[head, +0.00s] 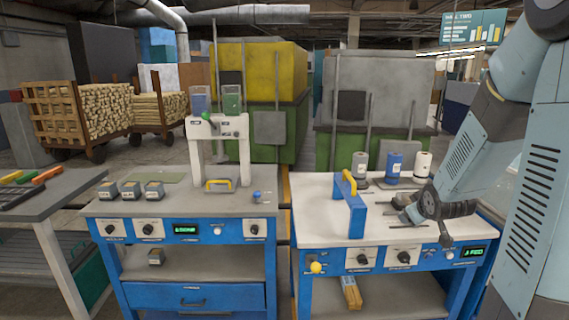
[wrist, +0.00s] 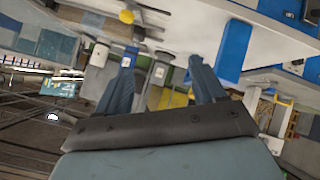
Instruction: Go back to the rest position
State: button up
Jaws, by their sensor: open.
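My gripper (head: 408,207) is in the head view at the right workbench, low in front of the canisters and over the white top. In the wrist view its two blue-grey fingers (wrist: 163,72) stand wide apart with nothing held between them. My arm comes down to it from the upper right. I cannot tell its exact height above the top. The right bench (head: 320,225) has a blue stand with a yellow handle (head: 349,184) left of my gripper.
A grey, a blue and a white canister (head: 423,164) stand behind my gripper. The left bench (head: 120,208) carries a white press frame (head: 243,160), several small boxes (head: 131,190) and a blue knob (head: 257,196). A narrow gap separates the benches. Large machines and wood carts stand behind.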

jog(key=s+a+r+m+g, duration=0.1)
jog(key=s+a+r, duration=0.3)
jog(key=s, duration=0.4)
jog(key=s+a+r+m+g+y, duration=0.1)
jog(key=s+a+r, duration=0.3)
jog(key=s, duration=0.5)
jog(key=s+a+r+m+g, duration=0.2)
jog(key=s+a+r, duration=0.3)
jog(key=s, duration=0.4)
jog(key=shift+r+m+g+y, duration=0.3)
jog(key=shift+r+g+y, duration=0.1)
jog(key=shift+r, duration=0.25)
jog(key=shift+a, duration=0.1)
jog(key=shift+c, duration=0.2)
